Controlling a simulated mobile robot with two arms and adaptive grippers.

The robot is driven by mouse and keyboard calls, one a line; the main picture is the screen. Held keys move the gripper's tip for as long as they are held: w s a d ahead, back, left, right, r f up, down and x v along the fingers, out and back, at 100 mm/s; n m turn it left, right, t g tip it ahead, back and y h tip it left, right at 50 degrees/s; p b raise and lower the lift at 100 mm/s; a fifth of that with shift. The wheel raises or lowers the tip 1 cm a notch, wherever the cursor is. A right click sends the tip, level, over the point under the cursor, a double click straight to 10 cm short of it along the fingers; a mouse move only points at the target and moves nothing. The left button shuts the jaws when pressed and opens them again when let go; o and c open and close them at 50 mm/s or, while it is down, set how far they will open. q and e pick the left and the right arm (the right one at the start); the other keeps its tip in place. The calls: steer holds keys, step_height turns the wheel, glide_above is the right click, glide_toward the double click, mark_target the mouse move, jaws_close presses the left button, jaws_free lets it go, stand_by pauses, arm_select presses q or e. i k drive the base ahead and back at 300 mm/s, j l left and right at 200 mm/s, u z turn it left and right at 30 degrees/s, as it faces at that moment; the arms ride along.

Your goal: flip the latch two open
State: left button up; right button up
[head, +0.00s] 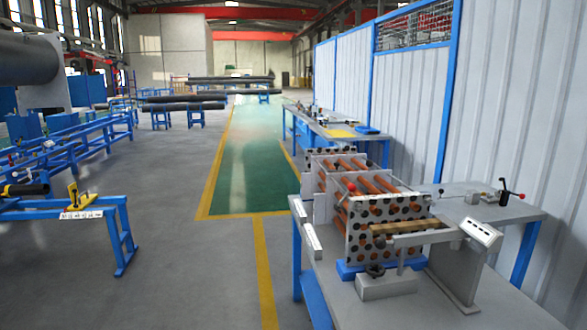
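No part is marked clearly enough for me to tell which is latch two. A small toggle-like fixture with a dark lever and red knob (506,191) stands on the grey workbench (525,212) at the right. A yellow clamp-like piece (75,198) with a dark lever sits on a blue-framed bench (118,225) at the left, above a small white label (81,214). Both are too small to read as open or shut. Neither of my grippers is in view.
A rack of perforated plates (362,245) with orange-brown tubes stands on the near right table, beside a tilted white label panel (482,232). A black cylinder (28,189) lies on the left bench. The grey floor (185,275) and green walkway (243,165) between benches are clear.

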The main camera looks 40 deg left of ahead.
mark_target(336, 164)
steer(key=u, duration=0.95)
steer(key=i+j, duration=0.1)
